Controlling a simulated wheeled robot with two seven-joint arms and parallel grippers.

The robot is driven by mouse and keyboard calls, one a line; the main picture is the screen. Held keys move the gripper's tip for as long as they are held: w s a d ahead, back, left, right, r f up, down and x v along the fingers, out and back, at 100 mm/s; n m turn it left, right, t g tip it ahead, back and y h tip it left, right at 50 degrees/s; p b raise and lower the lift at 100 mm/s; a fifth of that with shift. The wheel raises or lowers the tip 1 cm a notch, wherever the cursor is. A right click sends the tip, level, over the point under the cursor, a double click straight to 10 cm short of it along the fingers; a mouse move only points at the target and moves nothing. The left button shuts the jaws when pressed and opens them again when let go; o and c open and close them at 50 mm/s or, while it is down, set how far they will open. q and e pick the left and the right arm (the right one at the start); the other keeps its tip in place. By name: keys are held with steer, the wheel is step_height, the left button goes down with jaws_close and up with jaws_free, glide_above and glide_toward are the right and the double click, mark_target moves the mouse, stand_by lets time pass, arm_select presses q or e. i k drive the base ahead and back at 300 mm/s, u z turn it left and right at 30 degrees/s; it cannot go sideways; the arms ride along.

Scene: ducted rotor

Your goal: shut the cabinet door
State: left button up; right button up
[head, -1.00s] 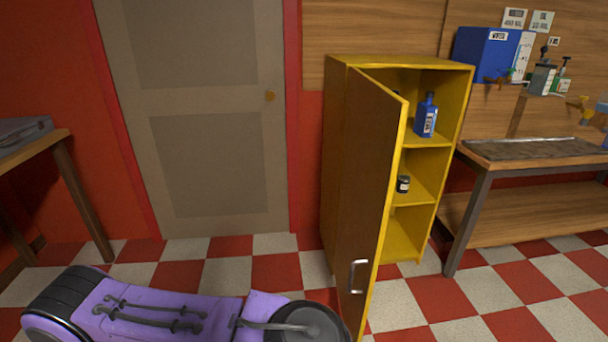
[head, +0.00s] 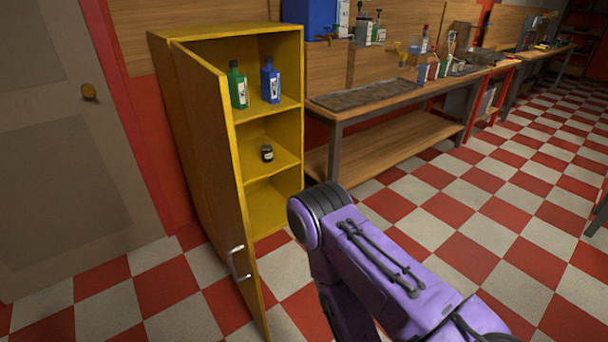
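The yellow cabinet (head: 222,31) stands against the wall at the left of the head view. A silver handle (head: 239,263) is low on the outer face of the door. The shelves hold a green bottle (head: 238,86), a blue bottle (head: 270,80) and a small dark jar (head: 267,153). A purple arm of mine comes in from the lower right and bends in front of the cabinet's right side. Neither gripper is in view.
A workbench (head: 370,96) stands right of the cabinet, with a blue box (head: 308,16) and several bottles above and behind it. A closed grey door (head: 60,150) is at the left. The checkered floor (head: 440,220) is open at the right.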

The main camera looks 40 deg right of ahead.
mark_target(204, 89)
steer(key=z, duration=0.5)
steer(key=i, duration=1)
steer(key=u, duration=0.05)
